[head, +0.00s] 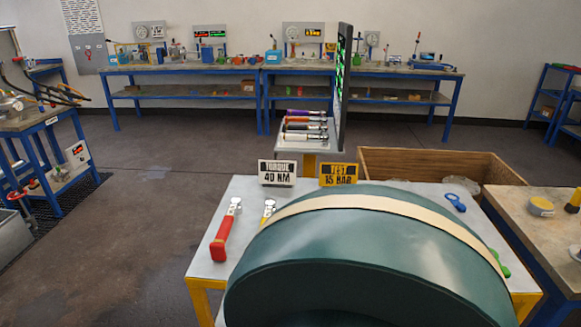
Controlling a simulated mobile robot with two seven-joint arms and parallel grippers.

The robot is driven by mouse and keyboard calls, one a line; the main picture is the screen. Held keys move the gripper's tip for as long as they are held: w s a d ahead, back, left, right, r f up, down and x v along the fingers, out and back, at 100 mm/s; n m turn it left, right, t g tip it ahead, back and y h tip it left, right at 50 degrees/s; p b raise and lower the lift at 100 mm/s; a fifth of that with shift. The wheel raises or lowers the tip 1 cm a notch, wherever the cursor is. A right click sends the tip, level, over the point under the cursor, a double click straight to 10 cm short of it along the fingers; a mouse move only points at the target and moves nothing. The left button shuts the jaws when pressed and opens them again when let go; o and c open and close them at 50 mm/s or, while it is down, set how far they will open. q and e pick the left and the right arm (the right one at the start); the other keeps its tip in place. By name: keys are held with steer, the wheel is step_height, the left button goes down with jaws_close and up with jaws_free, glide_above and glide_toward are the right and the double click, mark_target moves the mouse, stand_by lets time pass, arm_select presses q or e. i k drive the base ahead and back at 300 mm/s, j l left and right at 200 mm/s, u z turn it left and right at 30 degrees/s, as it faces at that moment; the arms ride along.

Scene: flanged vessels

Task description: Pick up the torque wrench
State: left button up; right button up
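A wrench with a red handle and a silver head (226,229), which looks like a torque wrench, lies on the left part of the white-topped table (212,262). A yellow tool (268,210) lies to its right, its lower part hidden by a large dark green round vessel (350,265) with a beige band. Several more wrenches with coloured handles (305,125) lie in a row on a stand behind the table. The frame does not show which of these is meant. Neither of my grippers is in view.
A "TORQUE 40 NM" sign (277,173) and a "TEST 15 BAR" sign (338,174) stand at the table's back edge. A wooden crate (440,160) is behind right, another bench (525,215) at the right. The floor to the left is clear.

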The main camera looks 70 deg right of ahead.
mark_target(217, 248)
steer(key=z, duration=1.7)
